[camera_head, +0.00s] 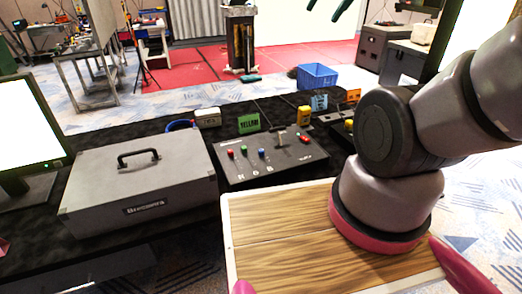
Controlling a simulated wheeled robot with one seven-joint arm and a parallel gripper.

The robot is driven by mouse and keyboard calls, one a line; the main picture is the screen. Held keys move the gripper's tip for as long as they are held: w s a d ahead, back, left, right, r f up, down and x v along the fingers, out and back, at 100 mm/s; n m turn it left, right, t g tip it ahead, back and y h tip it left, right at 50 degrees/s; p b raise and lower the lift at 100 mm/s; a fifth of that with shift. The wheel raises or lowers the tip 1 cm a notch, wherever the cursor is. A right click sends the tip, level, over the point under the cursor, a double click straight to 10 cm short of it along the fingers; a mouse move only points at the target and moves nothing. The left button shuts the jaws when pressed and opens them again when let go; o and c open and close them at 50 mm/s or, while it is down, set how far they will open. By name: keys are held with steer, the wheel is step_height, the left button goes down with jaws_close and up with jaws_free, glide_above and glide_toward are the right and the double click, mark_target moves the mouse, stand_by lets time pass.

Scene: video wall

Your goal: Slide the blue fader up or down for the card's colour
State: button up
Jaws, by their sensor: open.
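A dark grey control panel (285,167) lies on the black table, with small coloured knobs on its left part. The blue fader (262,152) appears to be the rightmost of these; its exact height in its slot is too small to tell. A green card (248,123) stands behind the panel, with dark lettering that seems to read YELLOW.
A grey case (140,185) with a handle stands left of the panel, beside a lit monitor (28,125). The wood-grain board (275,225) is otherwise bare.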

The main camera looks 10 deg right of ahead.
steer(key=w+a+f+n+g, duration=0.2)
steer(key=w+f, duration=0.4)
steer(key=w, duration=0.5)
steer(key=n+g+h, duration=0.2)
steer(key=n+g, duration=0.2)
steer(key=g, duration=0.1)
glide_above(261, 150)
step_height(261, 150, down, 34)
step_height(261, 150, down, 11)
steer(key=shift+r, duration=0.15)
jaws_close()
